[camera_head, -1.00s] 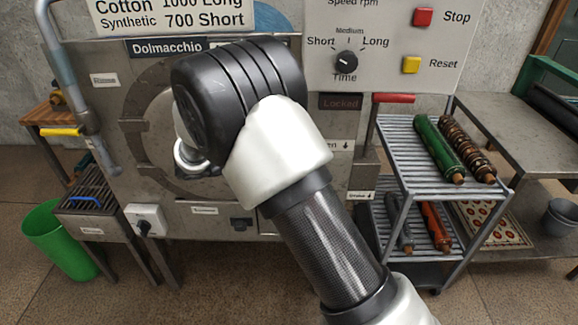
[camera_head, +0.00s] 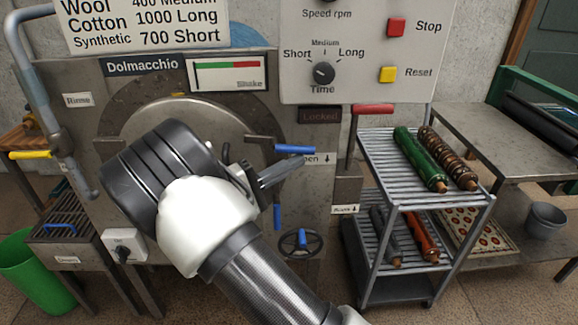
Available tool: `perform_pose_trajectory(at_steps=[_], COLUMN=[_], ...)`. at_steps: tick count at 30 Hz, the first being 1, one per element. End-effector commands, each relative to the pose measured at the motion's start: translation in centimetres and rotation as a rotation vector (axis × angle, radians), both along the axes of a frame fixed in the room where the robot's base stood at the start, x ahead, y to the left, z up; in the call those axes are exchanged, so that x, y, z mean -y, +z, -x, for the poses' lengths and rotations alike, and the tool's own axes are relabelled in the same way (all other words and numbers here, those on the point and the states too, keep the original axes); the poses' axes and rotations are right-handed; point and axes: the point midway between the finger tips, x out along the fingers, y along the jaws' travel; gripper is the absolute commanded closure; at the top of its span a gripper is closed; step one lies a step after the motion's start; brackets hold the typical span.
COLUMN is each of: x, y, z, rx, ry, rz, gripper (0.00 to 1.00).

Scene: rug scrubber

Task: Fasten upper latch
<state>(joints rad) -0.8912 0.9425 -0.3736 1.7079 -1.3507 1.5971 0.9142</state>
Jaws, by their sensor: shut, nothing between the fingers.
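The machine's round door (camera_head: 185,108) is partly hidden behind my arm. At the door's right edge the upper latch (camera_head: 294,149) shows as a dark bracket with a blue handle pointing right, roughly level. A second, lower blue handle (camera_head: 277,217) hangs upright below it. My gripper (camera_head: 298,165) is shut and empty. It points right, just below the upper latch's blue handle. I cannot tell whether it touches the handle.
A dark sign reading "Locked" (camera_head: 320,115) is above right of the latch. A blue-knobbed handwheel (camera_head: 301,243) is below. The control panel (camera_head: 365,50) overhangs above. A rack (camera_head: 375,150) with rollers stands at right, with a red handle (camera_head: 373,109) near it.

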Motion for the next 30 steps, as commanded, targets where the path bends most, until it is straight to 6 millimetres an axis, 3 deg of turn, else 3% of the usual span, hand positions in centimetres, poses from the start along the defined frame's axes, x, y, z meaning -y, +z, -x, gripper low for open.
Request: perform_pose_trajectory(at_steps=[23,26,30], x=[0.3,0.3,0.3], y=[0.2,-0.7,-3.3], z=[0.0,0.0,-0.3], rx=[0.000,0.000,0.000], ry=[-0.003,-0.003,-0.007], rz=[-0.001,-0.001,-0.001], gripper=[1.00,1.00,1.00])
